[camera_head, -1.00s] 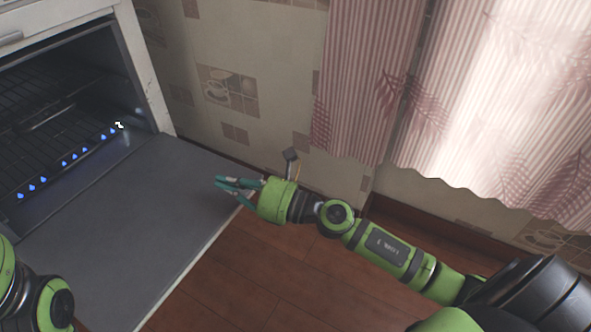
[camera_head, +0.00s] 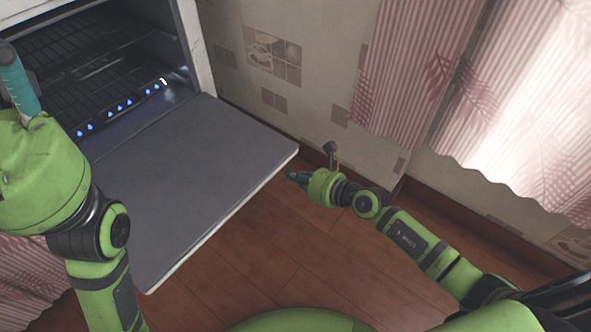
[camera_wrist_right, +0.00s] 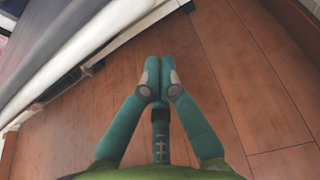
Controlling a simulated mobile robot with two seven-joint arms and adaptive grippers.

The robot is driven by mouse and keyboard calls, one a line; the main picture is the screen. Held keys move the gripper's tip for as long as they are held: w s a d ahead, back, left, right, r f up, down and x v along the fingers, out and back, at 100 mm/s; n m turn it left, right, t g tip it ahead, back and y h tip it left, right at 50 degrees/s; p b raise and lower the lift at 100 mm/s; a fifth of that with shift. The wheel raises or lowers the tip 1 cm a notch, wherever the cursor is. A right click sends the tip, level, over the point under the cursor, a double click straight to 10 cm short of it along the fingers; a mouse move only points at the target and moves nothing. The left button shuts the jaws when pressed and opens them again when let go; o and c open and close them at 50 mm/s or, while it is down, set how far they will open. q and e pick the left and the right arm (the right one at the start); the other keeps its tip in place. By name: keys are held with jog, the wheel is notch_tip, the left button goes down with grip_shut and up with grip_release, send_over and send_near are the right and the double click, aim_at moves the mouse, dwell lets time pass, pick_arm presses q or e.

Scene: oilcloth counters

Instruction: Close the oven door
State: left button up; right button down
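The oven door (camera_head: 200,180) is a grey panel lying open, folded down flat below the lit oven (camera_head: 95,65). Its pale outer edge faces the floor, and it also shows at the upper left in the right wrist view (camera_wrist_right: 75,50). My right gripper (camera_head: 290,177) is just past the door's far right corner, low and apart from it as far as I can see. Its teal fingertips meet in the right wrist view (camera_wrist_right: 160,66), with nothing between them. My left gripper (camera_head: 18,80) is at the left edge, in front of the oven; only part of its teal fingers shows.
The tiled wall (camera_head: 290,80) stands behind the door's right side, with a striped curtain (camera_head: 420,60) on it. The brown wooden floor (camera_head: 260,245) is clear in front of the door. Blue flames (camera_head: 120,107) burn inside the oven.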

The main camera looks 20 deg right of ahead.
jog(key=shift+d+r, duration=0.15)
jog(key=shift+r, duration=1.55)
